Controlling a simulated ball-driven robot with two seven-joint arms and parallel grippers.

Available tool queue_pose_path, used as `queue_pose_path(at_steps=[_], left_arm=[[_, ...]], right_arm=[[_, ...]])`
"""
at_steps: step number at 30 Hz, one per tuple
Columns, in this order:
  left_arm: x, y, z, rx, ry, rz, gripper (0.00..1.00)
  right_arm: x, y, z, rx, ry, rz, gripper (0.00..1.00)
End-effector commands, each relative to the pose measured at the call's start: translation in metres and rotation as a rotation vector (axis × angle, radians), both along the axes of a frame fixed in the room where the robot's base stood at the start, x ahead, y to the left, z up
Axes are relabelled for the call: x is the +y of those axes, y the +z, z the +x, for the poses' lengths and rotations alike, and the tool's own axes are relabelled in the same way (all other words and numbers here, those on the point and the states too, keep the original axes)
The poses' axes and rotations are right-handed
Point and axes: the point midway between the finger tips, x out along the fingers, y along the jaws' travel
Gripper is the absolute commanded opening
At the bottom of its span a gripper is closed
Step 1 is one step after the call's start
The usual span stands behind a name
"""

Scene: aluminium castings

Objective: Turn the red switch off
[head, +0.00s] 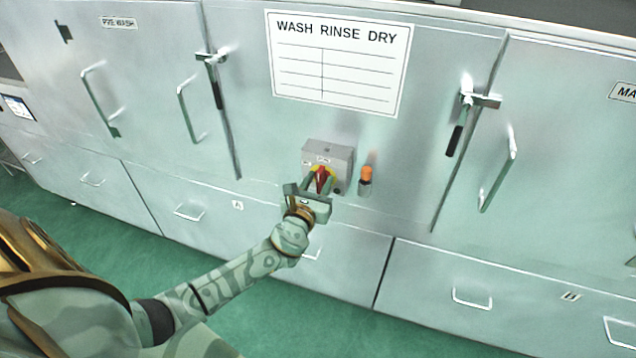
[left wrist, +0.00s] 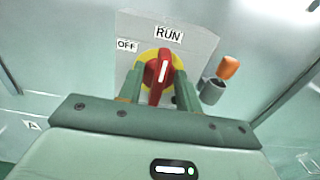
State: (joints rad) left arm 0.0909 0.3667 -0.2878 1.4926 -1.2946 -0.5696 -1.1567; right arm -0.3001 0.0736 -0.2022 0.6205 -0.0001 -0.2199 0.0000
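The red switch (head: 320,178) is a rotary handle on a yellow disc, mounted on a grey box (head: 337,155) on the metal cabinet front. In the left wrist view the red handle (left wrist: 160,78) stands nearly upright, its white mark toward the RUN label (left wrist: 168,35). The OFF label (left wrist: 127,46) is up and left of it. My left gripper (head: 319,184) is at the switch, its two fingers on either side of the handle. The fingers look open, with small gaps visible beside the handle. My right gripper is not in view.
An orange-topped cylinder (head: 366,176) sits just right of the switch box, close to my left gripper. Door latches (head: 462,115) and handles (head: 498,170) stick out from the cabinet. A WASH RINSE DRY sign (head: 338,62) is above. Green floor (head: 270,305) lies clear in front.

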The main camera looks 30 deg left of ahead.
Motion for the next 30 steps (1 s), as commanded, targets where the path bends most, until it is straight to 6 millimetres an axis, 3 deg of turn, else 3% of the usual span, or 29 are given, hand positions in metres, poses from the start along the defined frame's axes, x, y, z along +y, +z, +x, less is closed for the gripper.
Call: queue_pose_path(at_steps=[3, 7, 20, 30], left_arm=[[0.000, 0.000, 0.000, 0.000, 0.000, 0.000, 0.35], [0.000, 0.000, 0.000, 0.000, 0.000, 0.000, 0.01], [0.000, -0.001, -0.001, -0.011, -0.001, -0.044, 0.00], [0.003, -0.003, -0.001, -0.066, 0.000, -0.273, 0.00]], right_arm=[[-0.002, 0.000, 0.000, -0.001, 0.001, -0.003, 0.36], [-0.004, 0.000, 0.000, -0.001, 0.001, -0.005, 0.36], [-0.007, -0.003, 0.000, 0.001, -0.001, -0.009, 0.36], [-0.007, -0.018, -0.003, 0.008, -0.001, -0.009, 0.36]])
